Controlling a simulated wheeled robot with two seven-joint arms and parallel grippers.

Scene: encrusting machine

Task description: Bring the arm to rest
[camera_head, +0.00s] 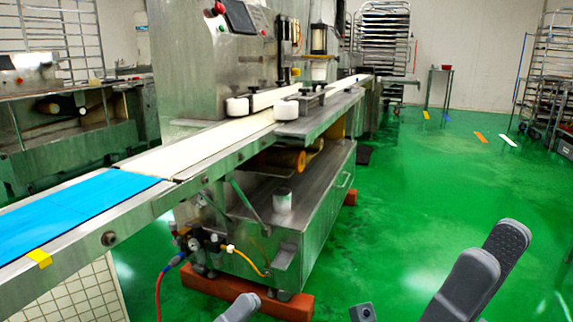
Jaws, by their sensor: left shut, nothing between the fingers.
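My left gripper (241,308) shows only as a grey rounded tip at the bottom edge, in front of the machine's base. It is shut and nothing shows in it; the rest of it is cut off by the frame. My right gripper (490,254) reaches up from the bottom right over the green floor. Its two dark grey fingers stand apart at the tips, one partly overlapping the other in view, and no object shows between them. Both grippers appear clear of the machine.
The encrusting machine (200,75) stands at upper left with a white conveyor belt (200,145) and a blue belt section (75,208). A steel cabinet (325,200) is under it. Racks (380,40) and a small table (440,75) stand far back. Green floor (420,180) lies open at right.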

